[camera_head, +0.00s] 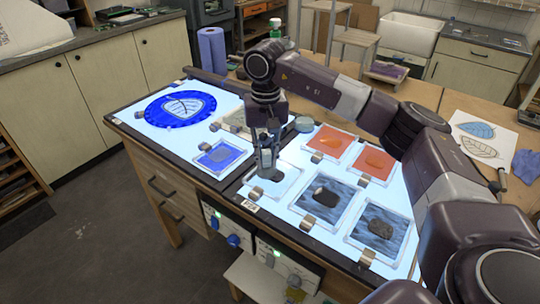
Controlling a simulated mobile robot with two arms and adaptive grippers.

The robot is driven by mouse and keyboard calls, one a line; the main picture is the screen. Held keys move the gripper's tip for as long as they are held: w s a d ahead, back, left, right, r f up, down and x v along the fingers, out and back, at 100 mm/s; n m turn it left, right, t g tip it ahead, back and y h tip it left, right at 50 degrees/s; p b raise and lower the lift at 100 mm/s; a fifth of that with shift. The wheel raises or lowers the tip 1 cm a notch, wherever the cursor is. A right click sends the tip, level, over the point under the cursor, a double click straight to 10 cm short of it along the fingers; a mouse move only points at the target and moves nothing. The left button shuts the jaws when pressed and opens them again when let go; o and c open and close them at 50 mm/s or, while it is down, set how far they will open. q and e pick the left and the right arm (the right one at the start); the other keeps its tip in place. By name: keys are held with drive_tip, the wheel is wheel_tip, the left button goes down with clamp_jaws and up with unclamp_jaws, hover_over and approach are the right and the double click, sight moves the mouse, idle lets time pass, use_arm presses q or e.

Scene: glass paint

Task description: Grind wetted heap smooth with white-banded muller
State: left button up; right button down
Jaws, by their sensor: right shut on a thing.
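My right gripper (266,150) comes down over the light table and is shut on a small upright muller (267,168). Its body is mostly hidden by the fingers, and I cannot make out a white band. Its foot is over a greyish patch (270,184) on a pale slab (290,180), seemingly touching it. I cannot tell which is wetted. My left gripper is not in view.
A blue round plate with a leaf drawing (182,107) lies on the left light panel. A small round jar (304,124) stands behind the gripper. Metal clips hold the slab edges. Leaf drawings (480,138) and a blue cloth (525,165) lie on the right.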

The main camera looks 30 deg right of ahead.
drive_tip(key=shift+s+a, duration=0.25)
drive_tip(key=shift+s, duration=0.5)
drive_tip(key=shift+s+d+b, duration=0.15)
drive_tip(key=shift+s+d, duration=0.1)
drive_tip(key=shift+s, duration=0.25)
drive_tip(key=shift+s+d+b, duration=0.15)
drive_tip(key=shift+s+d, duration=0.05)
drive_tip(key=shift+s, duration=0.3)
drive_tip(key=shift+s+d, duration=0.1)
drive_tip(key=shift+s+d+f, duration=0.1)
drive_tip(key=shift+d, duration=0.6)
drive_tip(key=shift+w+d, duration=0.5)
drive_tip(key=shift+w, duration=0.15)
drive_tip(key=shift+w+r+p, duration=0.1)
drive_tip(key=shift+r+p, duration=0.2)
drive_tip(key=shift+r, duration=0.3)
drive_tip(key=shift+r+p, duration=1.3)
drive_tip(key=shift+r, duration=0.7)
